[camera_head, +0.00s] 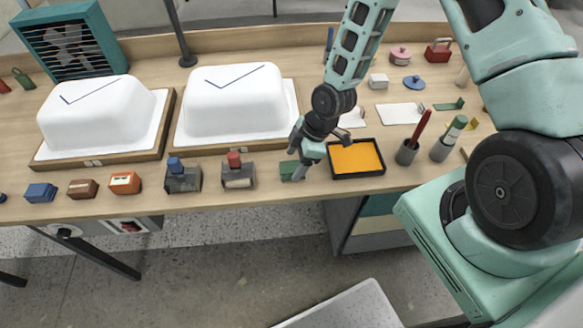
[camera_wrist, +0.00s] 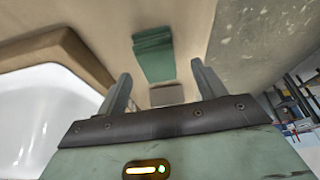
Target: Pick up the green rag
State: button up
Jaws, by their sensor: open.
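The green rag (camera_head: 287,170) is a small, dark green folded piece near the front edge of the wooden table, partly hidden by my gripper (camera_head: 299,168) in the head view. In the wrist view the rag (camera_wrist: 154,52) lies on the wood beyond the spread fingers. My gripper (camera_wrist: 160,80) is open, with one finger at each side and nothing visibly held. It is close to the rag; I cannot tell the exact height between them.
An orange-filled black tray (camera_head: 356,158) stands right of the gripper. A block with a red top (camera_head: 237,171) stands left. Two white tub shells (camera_head: 235,100) (camera_head: 97,113) sit on boards behind. Pots with handled tools (camera_head: 408,150) stand farther right.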

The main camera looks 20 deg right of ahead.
aim_at(292, 166)
jog(key=shift+p+x, duration=0.4)
jog(key=shift+x, duration=1.3)
jog(key=shift+w+d, duration=0.1)
jog(key=c, duration=1.1)
jog(key=shift+o, duration=0.2)
notch_tip(292, 166, up, 10)
jog(key=shift+r+b, duration=0.1)
jog(key=shift+b, duration=0.8)
jog(key=o, duration=0.4)
jog(key=c, duration=0.3)
